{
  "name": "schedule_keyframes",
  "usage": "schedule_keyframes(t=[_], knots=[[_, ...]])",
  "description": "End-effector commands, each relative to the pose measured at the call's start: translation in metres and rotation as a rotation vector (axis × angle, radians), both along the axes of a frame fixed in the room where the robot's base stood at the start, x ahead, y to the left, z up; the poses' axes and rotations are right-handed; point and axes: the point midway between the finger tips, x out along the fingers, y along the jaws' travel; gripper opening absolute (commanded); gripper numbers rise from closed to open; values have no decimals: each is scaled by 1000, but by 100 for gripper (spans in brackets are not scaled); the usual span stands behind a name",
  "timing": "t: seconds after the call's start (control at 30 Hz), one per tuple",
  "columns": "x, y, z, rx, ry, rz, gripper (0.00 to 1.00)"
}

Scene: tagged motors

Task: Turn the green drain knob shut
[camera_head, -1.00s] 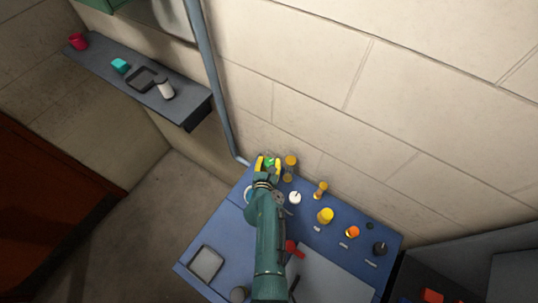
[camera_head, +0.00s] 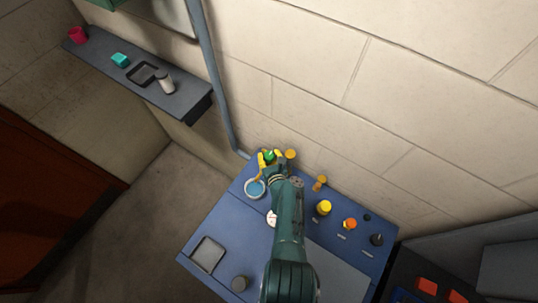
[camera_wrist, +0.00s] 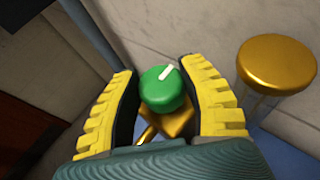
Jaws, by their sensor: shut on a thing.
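The green drain knob (camera_wrist: 165,88) is a round cap with a white mark, which points up and to the right in the wrist view. It sits on a brass-coloured body (camera_wrist: 172,124). In the head view the knob (camera_head: 269,155) is at the back left corner of the blue bench. My gripper (camera_head: 270,158) has its yellow ridged fingers on both sides of the knob and is shut on it. In the wrist view my gripper (camera_wrist: 163,105) hides the lower part of the fitting.
A gold-capped post (camera_wrist: 276,65) stands close to the right of the knob. A blue-filled ring (camera_head: 255,188) lies in front. Yellow (camera_head: 323,208) and orange (camera_head: 349,223) knobs stand further right on the blue bench (camera_head: 225,225). A pipe (camera_head: 215,80) and wall are behind.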

Motion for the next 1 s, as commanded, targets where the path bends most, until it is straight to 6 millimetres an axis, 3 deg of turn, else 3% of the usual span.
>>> schedule_keyframes(t=[0.13,0.17,0.3,0.67,1.0], knots=[[-2,0,-3,-3,6,-1,7],[-2,0,-3,-3,6,-1,47],[-2,0,-2,-2,4,-1,72],[-1,0,-1,-2,1,-15,72],[-1,2,-5,0,-1,-299,72]])
